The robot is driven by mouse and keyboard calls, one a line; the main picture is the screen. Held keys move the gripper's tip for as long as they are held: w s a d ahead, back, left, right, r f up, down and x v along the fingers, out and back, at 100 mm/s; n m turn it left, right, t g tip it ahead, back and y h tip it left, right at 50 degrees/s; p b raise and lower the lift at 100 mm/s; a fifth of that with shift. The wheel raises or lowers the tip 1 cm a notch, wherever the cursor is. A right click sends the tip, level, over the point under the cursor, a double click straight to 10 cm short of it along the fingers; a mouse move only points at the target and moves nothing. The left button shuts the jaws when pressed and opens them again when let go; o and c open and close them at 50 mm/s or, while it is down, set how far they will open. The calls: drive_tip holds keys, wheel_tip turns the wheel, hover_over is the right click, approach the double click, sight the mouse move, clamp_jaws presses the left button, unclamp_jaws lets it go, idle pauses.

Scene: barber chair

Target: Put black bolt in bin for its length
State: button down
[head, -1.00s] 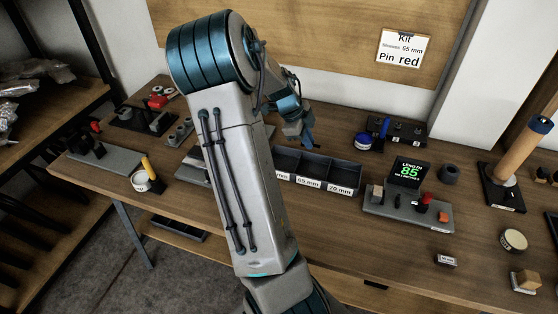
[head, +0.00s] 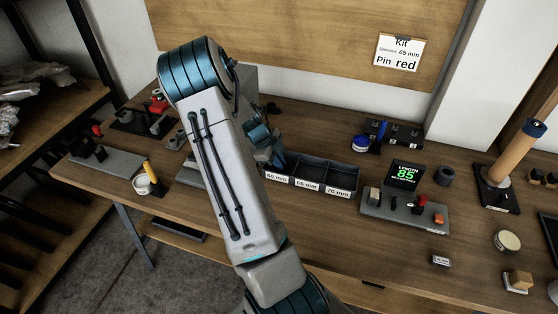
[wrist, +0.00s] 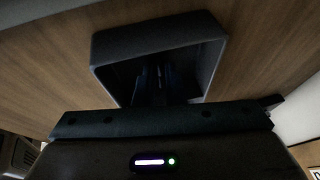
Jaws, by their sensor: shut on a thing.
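My gripper (head: 276,158) is low over the left end of the dark row of bins (head: 322,165). Their front labels read 60 mm, 65 mm and 70 mm. In the wrist view, my dark fingers (wrist: 160,88) reach down within the grey rim of a bin (wrist: 215,25). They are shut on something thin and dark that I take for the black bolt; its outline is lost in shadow. The length display (head: 405,175) shows green digits that look like 85 or 65.
A grey fixture (head: 400,209) with small posts stands right of the bins. A blue roll (head: 361,142) and dark rack (head: 402,131) are behind. A tall tan cylinder (head: 514,156) stands at the right.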

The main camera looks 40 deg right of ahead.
drive_tip(key=shift+f, duration=0.15)
drive_tip(key=c, duration=1.8)
unclamp_jaws()
drive_tip(key=b+v, duration=0.2)
drive_tip(key=v, duration=1)
drive_tip(key=s+a+r+n+t+y, duration=0.2)
drive_tip(key=a+r+n, duration=0.2)
drive_tip(key=a+n, duration=0.5)
drive_tip(key=shift+s+a+r+n+t+y, duration=0.35)
drive_tip(key=shift+s+a+r+n+t, duration=0.5)
drive_tip(key=shift+s+a+n, duration=2.15)
drive_tip(key=shift+s+a+r+n+t+y, duration=0.4)
drive_tip(key=shift+s+a+r+n, duration=1.1)
drive_tip(key=shift+a+n, duration=2.7)
drive_tip(key=shift+s+a+r+n+t+y, duration=0.25)
drive_tip(key=shift+s+a+r+n+t, duration=0.55)
drive_tip(key=shift+s+a+n, duration=2.25)
